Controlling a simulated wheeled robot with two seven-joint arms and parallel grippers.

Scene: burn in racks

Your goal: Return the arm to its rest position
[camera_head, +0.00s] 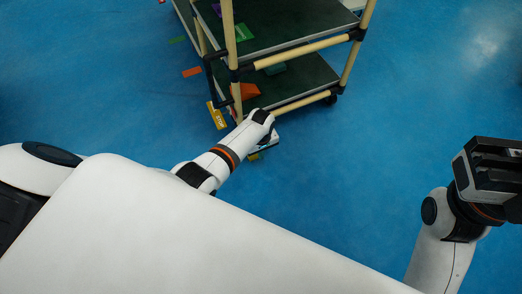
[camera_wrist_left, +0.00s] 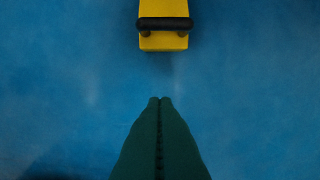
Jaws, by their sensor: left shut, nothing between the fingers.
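My left arm reaches from the lower left toward the rolling rack, and its gripper (camera_head: 264,145) is low beside the rack's near corner, partly hidden by the wrist. In the left wrist view, the two dark fingers (camera_wrist_left: 160,100) are pressed together with nothing between them. Ahead of their tips, and apart from them, is a yellow piece with a black handle (camera_wrist_left: 164,42). My right gripper (camera_head: 490,170) is at the right edge, folded up near the body; its fingers cannot be made out.
The rack (camera_head: 300,44) has cream tubes, dark shelves and castors. A yellow stop tag (camera_head: 217,115) is at its near left corner. An orange piece (camera_head: 248,91) shows on the lower shelf. The blue floor (camera_head: 370,150) is clear between the rack and my right arm.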

